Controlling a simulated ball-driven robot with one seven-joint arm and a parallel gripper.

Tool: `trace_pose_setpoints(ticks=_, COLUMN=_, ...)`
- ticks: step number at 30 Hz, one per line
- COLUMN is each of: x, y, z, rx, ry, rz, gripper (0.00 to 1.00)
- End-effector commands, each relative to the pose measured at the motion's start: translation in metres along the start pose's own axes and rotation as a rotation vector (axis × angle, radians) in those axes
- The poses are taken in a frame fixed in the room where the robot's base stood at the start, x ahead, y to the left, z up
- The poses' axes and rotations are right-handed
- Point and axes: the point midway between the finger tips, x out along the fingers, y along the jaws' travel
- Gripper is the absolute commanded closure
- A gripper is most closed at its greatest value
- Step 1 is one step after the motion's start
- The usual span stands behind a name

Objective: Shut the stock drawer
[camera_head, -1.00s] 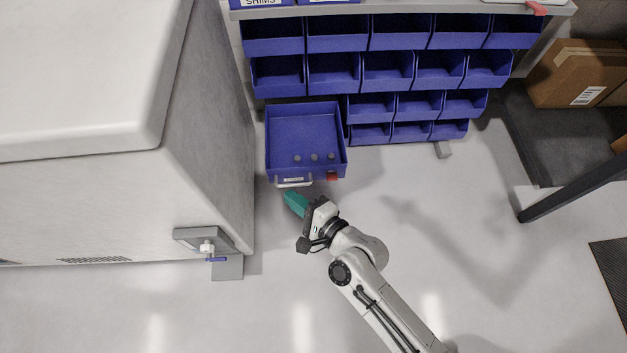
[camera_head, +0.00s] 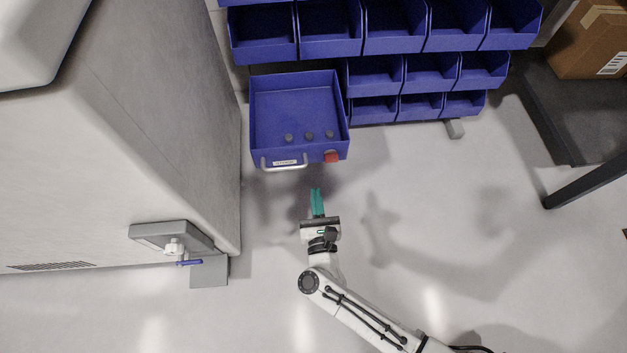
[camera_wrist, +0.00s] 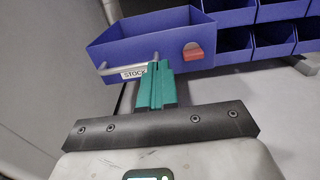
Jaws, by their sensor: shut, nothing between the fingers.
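The stock drawer (camera_head: 297,115) is a blue open-topped drawer standing out from the bottom left of the bin rack. Several small dark round pieces lie in it. Its front carries a pale bar handle (camera_head: 284,164), a white label and a red block (camera_head: 331,157). My gripper (camera_head: 317,190) has teal fingers, shut and empty, pointing at the drawer front from a short gap in the head view. In the wrist view the drawer (camera_wrist: 150,38) is ahead, its label reads "STOCK", and the fingertips (camera_wrist: 156,66) overlap the front between label and red block (camera_wrist: 193,51). Contact cannot be told there.
Blue bins (camera_head: 403,75) fill the rack behind and right of the drawer. A large pale cabinet (camera_head: 150,130) stands close on the left, with a grey bracket (camera_head: 172,240) low on it. A dark bench (camera_head: 560,120) with a cardboard box (camera_head: 590,45) is at right. The floor between is open.

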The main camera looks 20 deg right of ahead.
Motion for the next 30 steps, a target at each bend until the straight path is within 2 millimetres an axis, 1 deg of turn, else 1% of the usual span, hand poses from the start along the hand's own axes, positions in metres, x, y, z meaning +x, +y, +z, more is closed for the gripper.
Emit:
trace_pose_setpoints(ticks=12, x=0.08, y=0.001, z=-0.001, rx=-0.001, ry=-0.003, rz=-0.001, gripper=1.0)
trace_pose_setpoints(ticks=18, x=0.111, y=0.001, z=-0.001, rx=-0.002, ry=-0.002, rz=0.001, gripper=1.0)
trace_pose_setpoints(ticks=21, x=0.121, y=0.0, z=0.0, rx=-0.002, ry=-0.003, rz=0.0, gripper=1.0)
trace_pose_setpoints(ticks=24, x=0.127, y=0.001, z=0.001, rx=-0.003, ry=-0.002, rz=0.002, gripper=1.0)
trace_pose_setpoints(ticks=30, x=0.13, y=0.001, z=0.001, rx=-0.004, ry=-0.001, rz=0.002, gripper=1.0)
